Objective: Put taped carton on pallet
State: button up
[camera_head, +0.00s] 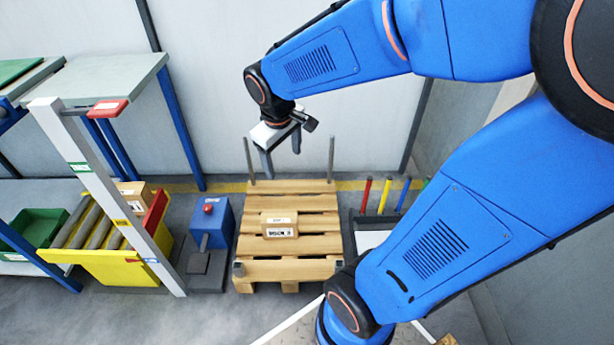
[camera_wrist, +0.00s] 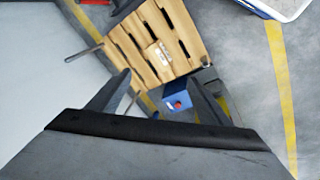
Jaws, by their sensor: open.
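A small brown carton (camera_head: 280,224) with white markings sits on the middle slats of the wooden pallet (camera_head: 255,268). In the wrist view the carton (camera_wrist: 158,53) also lies on the pallet (camera_wrist: 183,24), apart from my fingers. My gripper (camera_head: 281,158) is open and empty. It hangs above the far end of the pallet, behind and above the carton. In the wrist view the gap between my two fingers (camera_wrist: 160,78) is empty. Another brown carton (camera_head: 133,190) is at the yellow roller stand on the left, partly hidden by a white post.
Thin upright posts (camera_head: 331,158) stand at the pallet's corners. A blue box with a red button (camera_head: 209,218) is left of the pallet. The yellow roller stand (camera_head: 108,266) and a grey table (camera_head: 110,84) are farther left. Coloured posts (camera_head: 384,196) stand to the right.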

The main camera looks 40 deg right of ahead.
jog(key=s+a+r+m+t, duration=0.1)
jog(key=s+r, duration=0.2)
jog(key=s, duration=0.4)
jog(key=s+a+r+m+t+y, duration=0.1)
jog(key=s+r+m, duration=0.1)
jog(key=s, duration=0.5)
jog(key=shift+s+a+r+t+y, duration=0.2)
jog(key=shift+a+r+t+y, duration=0.1)
jog(key=shift+r+t, duration=0.15)
